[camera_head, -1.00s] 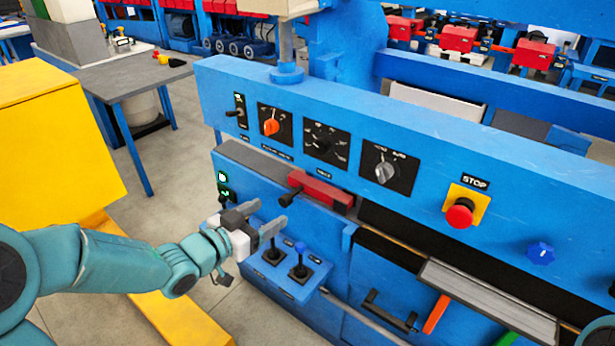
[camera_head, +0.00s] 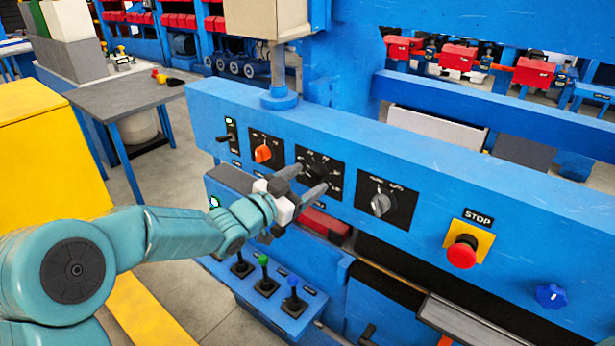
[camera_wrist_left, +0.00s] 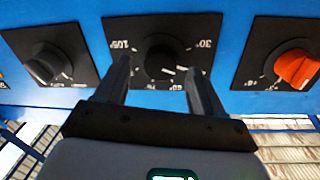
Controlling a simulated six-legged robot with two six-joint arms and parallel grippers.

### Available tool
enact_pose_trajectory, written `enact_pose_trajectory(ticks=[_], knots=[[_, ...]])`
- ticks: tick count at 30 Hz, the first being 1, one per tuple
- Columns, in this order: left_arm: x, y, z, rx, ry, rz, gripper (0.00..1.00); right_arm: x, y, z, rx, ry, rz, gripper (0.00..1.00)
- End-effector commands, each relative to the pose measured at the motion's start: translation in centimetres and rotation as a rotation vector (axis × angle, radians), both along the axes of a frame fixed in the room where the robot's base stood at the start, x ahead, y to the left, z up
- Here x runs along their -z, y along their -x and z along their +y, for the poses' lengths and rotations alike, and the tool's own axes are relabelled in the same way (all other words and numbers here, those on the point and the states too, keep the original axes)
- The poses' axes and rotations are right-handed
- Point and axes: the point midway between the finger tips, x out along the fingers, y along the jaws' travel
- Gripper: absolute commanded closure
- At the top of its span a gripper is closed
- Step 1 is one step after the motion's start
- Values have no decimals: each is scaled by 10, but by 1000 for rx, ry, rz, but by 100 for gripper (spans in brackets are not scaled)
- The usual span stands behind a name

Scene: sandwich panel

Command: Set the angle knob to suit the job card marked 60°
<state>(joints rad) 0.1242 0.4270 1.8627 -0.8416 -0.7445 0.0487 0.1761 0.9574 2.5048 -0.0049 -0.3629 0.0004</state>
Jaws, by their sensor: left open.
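The angle knob (camera_head: 317,171) is a dark knob on a black dial plate (camera_head: 334,163) in the panel's top row. In the left wrist view the black knob (camera_wrist_left: 160,62) sits at the centre of its dial, whose numbers appear upside down, 30° among them. A pale mark shows at the knob's lower right; I cannot tell its exact setting. My left gripper (camera_head: 311,179) is open in front of the dial. In the wrist view its fingers (camera_wrist_left: 158,70) stand either side of the knob; contact cannot be told. No job card is readable. My right gripper is not in view.
An orange knob (camera_head: 263,153) and a grey knob (camera_head: 380,204) flank the dial. The red stop button (camera_head: 461,252) and a blue knob (camera_head: 550,295) are farther right. Small levers (camera_head: 265,284) stand on a ledge below my left arm.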

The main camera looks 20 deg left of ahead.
Motion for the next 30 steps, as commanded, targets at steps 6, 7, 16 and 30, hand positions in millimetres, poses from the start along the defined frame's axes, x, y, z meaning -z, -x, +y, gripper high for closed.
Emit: enact_pose_trajectory(ticks=[6, 7, 16, 30], knots=[[0, -12, -4, -1, 1, 0, 31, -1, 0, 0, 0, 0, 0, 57], [0, -12, -4, -1, 1, 0, 31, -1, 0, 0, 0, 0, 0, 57], [0, -14, -4, -1, 1, 0, 74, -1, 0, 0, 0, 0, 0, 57], [3, -13, -4, -1, -72, -28, 87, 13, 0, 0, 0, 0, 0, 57]])
